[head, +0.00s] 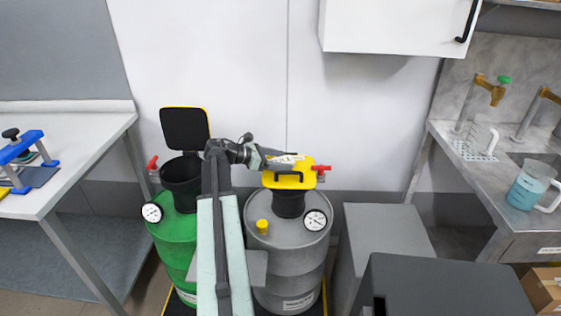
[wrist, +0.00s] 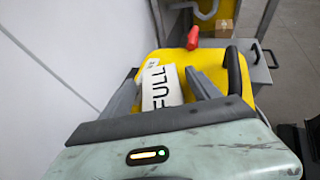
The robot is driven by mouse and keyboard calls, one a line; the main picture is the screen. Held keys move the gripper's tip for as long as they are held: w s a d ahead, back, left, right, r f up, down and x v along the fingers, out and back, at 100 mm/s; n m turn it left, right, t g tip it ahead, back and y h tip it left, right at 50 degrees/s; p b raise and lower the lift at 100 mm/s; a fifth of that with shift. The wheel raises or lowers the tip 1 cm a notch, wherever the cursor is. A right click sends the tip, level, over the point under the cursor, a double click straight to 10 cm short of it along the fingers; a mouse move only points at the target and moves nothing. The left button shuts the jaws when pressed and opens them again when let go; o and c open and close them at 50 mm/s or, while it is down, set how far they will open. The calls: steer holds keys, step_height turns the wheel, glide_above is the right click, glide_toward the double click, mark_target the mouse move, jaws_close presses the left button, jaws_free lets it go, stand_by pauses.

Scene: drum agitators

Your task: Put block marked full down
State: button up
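The block marked full (wrist: 160,87) is white with black letters reading FULL. In the wrist view it lies between the two fingers of my gripper (wrist: 163,72), over a yellow lid (wrist: 210,65). Whether the fingertips press on its sides is not clear, and its underside is hidden. In the head view my gripper (head: 268,158) is low over the yellow lid (head: 307,177) on the grey drum (head: 291,262). The block shows there only as a small pale patch (head: 285,159).
The yellow lid has a black handle (wrist: 234,70) and a red lever (head: 321,168) beside it. A green drum (head: 172,240) with its black lid (head: 185,128) raised stands left. Tables flank both sides, the right one holding a jug (head: 530,185). A white cabinet (head: 390,25) hangs above.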

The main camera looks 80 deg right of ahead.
steer(key=shift+r+p, duration=0.3)
steer(key=p+v, duration=0.4)
steer(key=v, duration=0.8)
steer(key=shift+f, duration=0.25)
steer(key=shift+w, duration=0.1)
